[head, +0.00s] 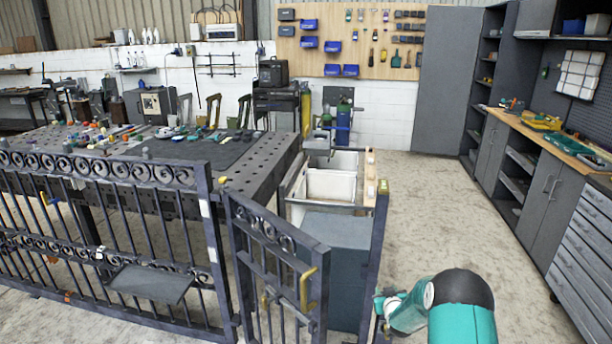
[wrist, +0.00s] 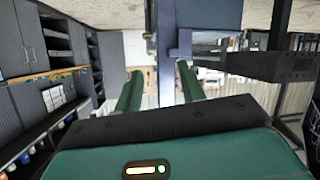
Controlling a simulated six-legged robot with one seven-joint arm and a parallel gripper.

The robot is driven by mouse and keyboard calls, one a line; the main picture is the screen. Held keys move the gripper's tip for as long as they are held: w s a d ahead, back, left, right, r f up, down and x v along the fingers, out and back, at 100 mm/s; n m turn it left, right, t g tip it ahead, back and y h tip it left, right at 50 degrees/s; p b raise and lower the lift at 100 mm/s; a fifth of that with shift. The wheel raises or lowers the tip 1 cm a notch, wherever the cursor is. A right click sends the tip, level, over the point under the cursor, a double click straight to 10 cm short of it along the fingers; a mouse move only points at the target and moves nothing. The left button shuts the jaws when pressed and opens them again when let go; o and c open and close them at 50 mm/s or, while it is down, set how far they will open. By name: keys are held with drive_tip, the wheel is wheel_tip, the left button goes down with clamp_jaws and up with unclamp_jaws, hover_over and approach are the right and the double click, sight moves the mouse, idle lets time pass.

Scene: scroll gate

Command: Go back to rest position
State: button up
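The scroll gate leaf (head: 278,262) is dark metal with a scroll band and a brass handle (head: 307,288). It is angled toward me, and a gap shows between its free edge and the post (head: 376,235) on its right. My gripper (head: 380,302) is at the low end of my teal and white arm, close to the right side of that post. In the wrist view two green fingers (wrist: 158,82) stand well apart, with nothing clearly held. A grey upright shows beyond them; whether it touches a finger I cannot tell.
A scroll fence (head: 100,220) with a small shelf plate runs left of the gate. Behind it is a perforated table (head: 250,165) with several tools. A workbench with drawers (head: 585,235) lines the right. The concrete floor (head: 440,210) between post and bench is clear.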

drive_tip(key=s+a+r+g, duration=0.1)
drive_tip(key=s+a+r, duration=0.1)
drive_tip(key=r, duration=0.7)
drive_tip(key=s+a+r+g, duration=0.1)
drive_tip(key=s+r, duration=0.2)
drive_tip(key=r, duration=0.6)
drive_tip(key=s+a+r+g, duration=0.2)
drive_tip(key=s+a+r, duration=0.2)
drive_tip(key=s+r, duration=0.75)
drive_tip(key=s+a+r+m+g, duration=0.1)
drive_tip(key=s+a+r+g, duration=0.1)
drive_tip(key=s, duration=1.4)
drive_tip(key=s+a+r+g, duration=0.2)
drive_tip(key=s+r, duration=0.2)
drive_tip(key=s, duration=1.2)
drive_tip(key=shift+s+a+r+m+y, duration=0.2)
drive_tip(key=shift+s+a+m+y, duration=0.1)
drive_tip(key=shift+a+m+y, duration=0.1)
drive_tip(key=shift+c, duration=0.4)
